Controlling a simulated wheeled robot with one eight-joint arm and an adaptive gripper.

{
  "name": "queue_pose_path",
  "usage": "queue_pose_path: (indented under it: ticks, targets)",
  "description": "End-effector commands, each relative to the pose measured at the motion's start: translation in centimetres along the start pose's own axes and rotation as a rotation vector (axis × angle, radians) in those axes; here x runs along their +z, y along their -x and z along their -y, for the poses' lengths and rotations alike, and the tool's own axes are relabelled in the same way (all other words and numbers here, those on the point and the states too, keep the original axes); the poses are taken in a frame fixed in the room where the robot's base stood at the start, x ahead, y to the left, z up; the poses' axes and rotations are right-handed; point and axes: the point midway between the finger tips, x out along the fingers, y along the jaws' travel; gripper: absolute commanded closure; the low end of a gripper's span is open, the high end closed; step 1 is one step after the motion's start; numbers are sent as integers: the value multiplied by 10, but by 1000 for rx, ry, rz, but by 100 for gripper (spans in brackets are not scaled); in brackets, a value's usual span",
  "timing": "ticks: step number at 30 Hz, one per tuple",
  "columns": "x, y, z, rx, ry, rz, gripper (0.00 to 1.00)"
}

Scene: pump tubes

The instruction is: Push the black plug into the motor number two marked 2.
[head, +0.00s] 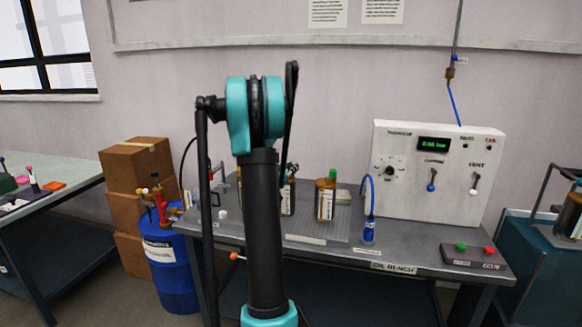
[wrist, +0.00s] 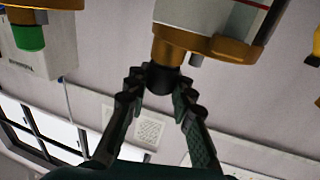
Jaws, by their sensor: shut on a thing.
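In the wrist view, my gripper (wrist: 160,85) has its two fingers closed around a small round black plug (wrist: 160,78). The plug sits against the end of an amber motor (wrist: 185,40) with a white label and a red line. I cannot tell how deep the plug sits, and no number 2 is readable. In the head view, my own arm hides the gripper and the plug. An amber motor (head: 289,198) shows partly beside the arm on the oil bench.
An amber motor with a green cap (head: 326,200) stands to the right on the bench (head: 410,268); a green cap (wrist: 28,38) shows in the wrist view. A blue tube fitting (head: 368,231), a white control panel (head: 440,170) and a button box (head: 475,256) are further right.

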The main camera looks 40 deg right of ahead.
Motion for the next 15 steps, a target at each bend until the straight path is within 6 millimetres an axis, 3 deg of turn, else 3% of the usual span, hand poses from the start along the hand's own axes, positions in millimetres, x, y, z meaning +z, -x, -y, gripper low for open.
queue_pose_path:
  ticks: [3,4,9,15]
  targets:
    - [3,0,0,0,0,0,100]
    - [3,0,0,0,0,0,76]
    - [3,0,0,0,0,0,55]
    - [3,0,0,0,0,0,53]
